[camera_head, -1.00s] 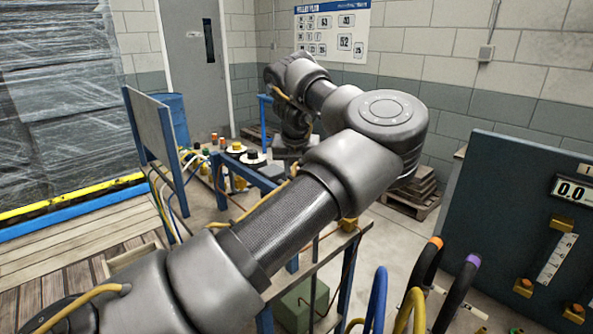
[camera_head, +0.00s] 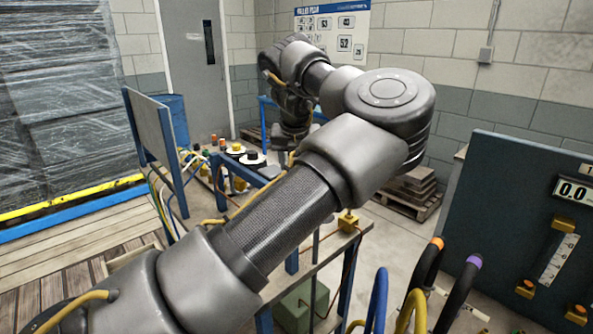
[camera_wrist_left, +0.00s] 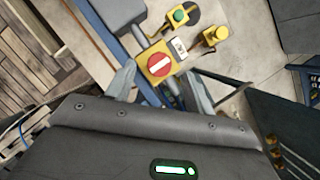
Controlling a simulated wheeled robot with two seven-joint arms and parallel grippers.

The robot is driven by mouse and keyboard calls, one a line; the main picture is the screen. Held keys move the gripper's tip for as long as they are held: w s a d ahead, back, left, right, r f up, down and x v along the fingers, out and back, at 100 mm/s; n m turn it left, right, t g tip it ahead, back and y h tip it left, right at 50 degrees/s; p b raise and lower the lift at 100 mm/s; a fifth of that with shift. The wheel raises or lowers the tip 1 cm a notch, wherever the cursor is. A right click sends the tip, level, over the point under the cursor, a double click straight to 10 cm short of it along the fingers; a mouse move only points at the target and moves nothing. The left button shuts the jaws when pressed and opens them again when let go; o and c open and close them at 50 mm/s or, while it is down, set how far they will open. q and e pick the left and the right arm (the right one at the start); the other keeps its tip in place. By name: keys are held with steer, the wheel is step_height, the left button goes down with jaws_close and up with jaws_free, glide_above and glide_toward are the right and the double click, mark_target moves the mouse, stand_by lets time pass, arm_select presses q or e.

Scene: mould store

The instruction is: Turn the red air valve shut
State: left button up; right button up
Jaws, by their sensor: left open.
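The red air valve (camera_wrist_left: 159,65) shows in the left wrist view as a round red knob with a white bar, set on a yellow body. The bar slopes up slightly towards the right. My left gripper (camera_wrist_left: 158,72) is open, with one grey finger on each side of the knob. I cannot tell whether the fingers touch it. In the head view my left arm reaches across the scene, and the valve and gripper fingers cannot be made out. My right gripper is not in view.
A green button (camera_wrist_left: 180,15) and a yellow fitting (camera_wrist_left: 215,35) sit close to the valve. In the head view, a blue-framed bench (camera_head: 262,180) carries white-ringed knobs. A dark panel (camera_head: 520,220) and thick looped hoses (camera_head: 430,275) stand at the right.

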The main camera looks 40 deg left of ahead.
arm_select(q)
steer(key=v, duration=0.7)
steer(key=shift+s+r, duration=0.2)
steer(key=shift+r, duration=0.05)
steer(key=shift+f, duration=0.15)
steer(key=x, duration=1)
steer(key=shift+w+f+p, duration=0.2)
steer(key=shift+f+p, duration=0.05)
steer(key=shift+p, duration=0.05)
steer(key=shift+r, duration=0.1)
